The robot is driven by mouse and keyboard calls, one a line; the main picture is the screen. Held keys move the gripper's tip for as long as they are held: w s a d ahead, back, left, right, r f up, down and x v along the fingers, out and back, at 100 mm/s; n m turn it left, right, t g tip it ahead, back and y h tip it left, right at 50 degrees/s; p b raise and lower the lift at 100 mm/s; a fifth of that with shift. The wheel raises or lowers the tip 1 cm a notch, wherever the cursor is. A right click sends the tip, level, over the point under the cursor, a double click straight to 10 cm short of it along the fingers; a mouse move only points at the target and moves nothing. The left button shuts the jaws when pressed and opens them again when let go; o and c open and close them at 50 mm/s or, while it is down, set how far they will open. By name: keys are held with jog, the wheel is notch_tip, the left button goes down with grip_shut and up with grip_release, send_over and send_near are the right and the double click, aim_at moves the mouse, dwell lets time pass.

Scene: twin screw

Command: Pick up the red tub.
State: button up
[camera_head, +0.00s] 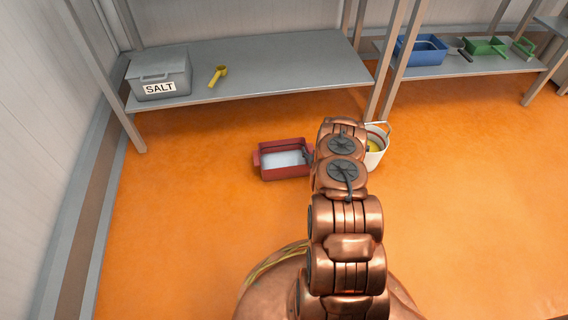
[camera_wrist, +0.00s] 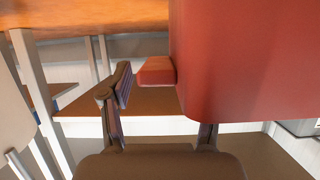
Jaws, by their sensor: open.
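The red tub (camera_head: 287,174) stands on the orange floor in front of the shelf, with pale whitish content inside and a tab handle at its left end. In the wrist view the tub's red wall (camera_wrist: 245,60) fills the upper right, and a red tab handle (camera_wrist: 156,72) juts out from it to the left. My gripper (camera_wrist: 165,98) is open at the tub's handle end. One finger is left of the handle; the other is partly hidden by the tub wall. I cannot tell whether either finger touches. My arm hides most of the gripper in the head view.
A white bucket (camera_head: 376,158) with something yellow inside stands close right of my arm. The grey shelf (camera_head: 270,82) behind holds a grey SALT box (camera_head: 160,75) and a yellow scoop (camera_head: 217,75). A blue bin (camera_head: 420,52) stands on the right shelf. Floor to the left is clear.

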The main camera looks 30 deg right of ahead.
jog(key=shift+w+d+f, duration=0.15)
jog(key=shift+w+f, duration=0.05)
jog(key=shift+w, duration=0.3)
grip_shut()
